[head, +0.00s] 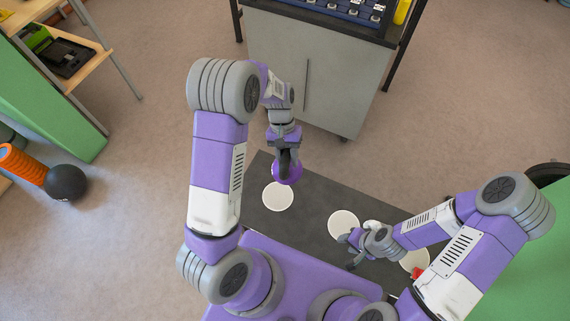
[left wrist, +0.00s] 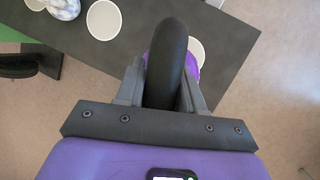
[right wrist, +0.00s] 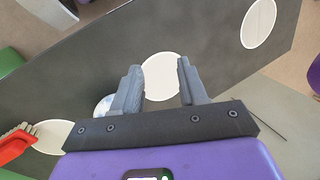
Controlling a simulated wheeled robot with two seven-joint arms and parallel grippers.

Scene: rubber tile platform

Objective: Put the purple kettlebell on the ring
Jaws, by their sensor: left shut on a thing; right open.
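The purple kettlebell (head: 288,174) hangs from my left gripper (head: 285,154), which is shut on its black handle (left wrist: 170,62). It is near the left white disc (head: 278,197), and in the left wrist view it partly covers a white disc (left wrist: 188,38). Its height above the platform is hard to tell. More pale round discs lie in the middle (head: 343,223) and at the right (head: 414,260); which is the ring I cannot tell. My right gripper (head: 347,252) is open and empty by the middle disc.
The dark platform (head: 315,190) carries the discs. A pale blue-white object (right wrist: 104,105) is partly hidden by my right gripper. A red brush-like thing (right wrist: 15,146) lies near the right disc. A grey cabinet (head: 310,75) stands behind. A black ball (head: 66,183) lies on the floor at left.

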